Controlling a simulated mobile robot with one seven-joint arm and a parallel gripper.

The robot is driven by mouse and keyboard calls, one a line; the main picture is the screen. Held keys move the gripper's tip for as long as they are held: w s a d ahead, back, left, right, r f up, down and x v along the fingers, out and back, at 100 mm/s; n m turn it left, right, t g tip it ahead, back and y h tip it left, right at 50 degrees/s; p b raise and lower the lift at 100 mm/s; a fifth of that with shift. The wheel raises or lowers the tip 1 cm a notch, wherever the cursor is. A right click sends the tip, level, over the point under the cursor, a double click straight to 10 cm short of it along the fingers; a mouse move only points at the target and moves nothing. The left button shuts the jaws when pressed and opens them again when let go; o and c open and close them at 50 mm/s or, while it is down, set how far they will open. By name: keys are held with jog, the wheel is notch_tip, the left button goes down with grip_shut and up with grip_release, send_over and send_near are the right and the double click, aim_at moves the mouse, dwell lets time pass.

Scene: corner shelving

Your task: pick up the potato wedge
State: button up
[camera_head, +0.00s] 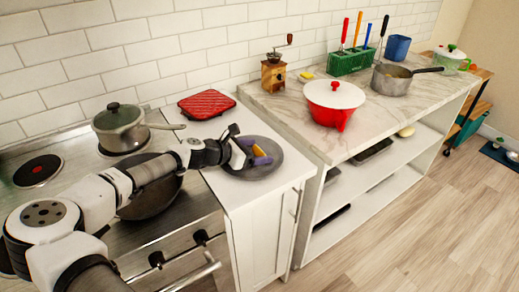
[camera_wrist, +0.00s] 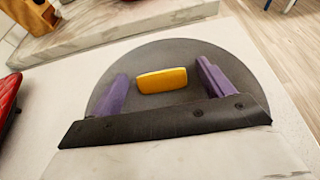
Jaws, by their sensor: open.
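The potato wedge (camera_wrist: 162,80) is a yellow-orange block lying on a round dark grey plate (camera_wrist: 240,75). In the wrist view it lies between the two purple fingers of my gripper (camera_wrist: 161,68), with gaps on both sides. My gripper is open and holds nothing. In the head view my gripper (camera_head: 254,153) is low over the plate (camera_head: 273,170) on the white counter, and the wedge (camera_head: 258,151) shows as a small yellow patch partly hidden by the fingers. The exact height of the fingers above the plate is hard to tell.
A red pot holder (camera_head: 206,104) lies behind the plate. A lidded pot (camera_head: 118,128) and a dark pan (camera_head: 150,190) stand on the stove at left. The raised marble counter (camera_head: 290,110) at right carries a red pot (camera_head: 333,103), a grinder (camera_head: 273,75) and a saucepan (camera_head: 391,82).

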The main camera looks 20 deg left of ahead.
jog(key=c, duration=1.1)
jog(key=shift+o, duration=0.2)
jog(key=shift+r, duration=0.1)
